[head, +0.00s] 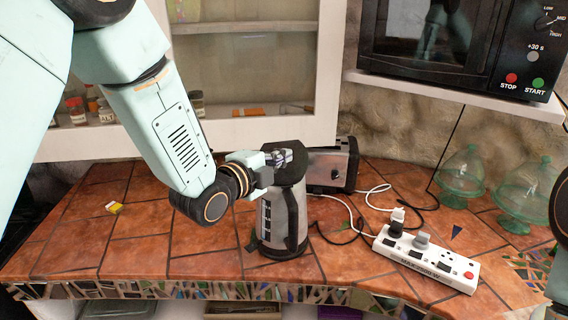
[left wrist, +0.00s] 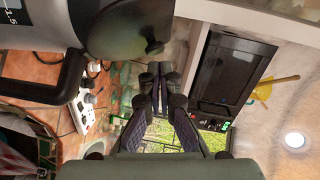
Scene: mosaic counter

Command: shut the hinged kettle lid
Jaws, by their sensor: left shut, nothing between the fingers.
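The kettle (head: 279,222) stands upright on the tiled counter, silver and dark, with a black handle facing the front. Its dark lid (head: 299,172) is at the top, partly hidden by my gripper; it seems raised, but I cannot tell its exact angle. In the left wrist view the silver kettle body (left wrist: 32,22) is at the upper left, with the dark rounded lid (left wrist: 122,30) and its small knob beside it. My left gripper (head: 284,157) is shut and empty, in front of the lid; its fingers (left wrist: 159,70) show in the wrist view. My right gripper is out of view.
A toaster (head: 335,164) stands close behind the kettle. A white power strip (head: 426,262) with cables lies to the right. Green glass domes (head: 463,175) stand further right. A microwave (head: 455,45) sits on a shelf above. The counter left of the kettle is mostly clear.

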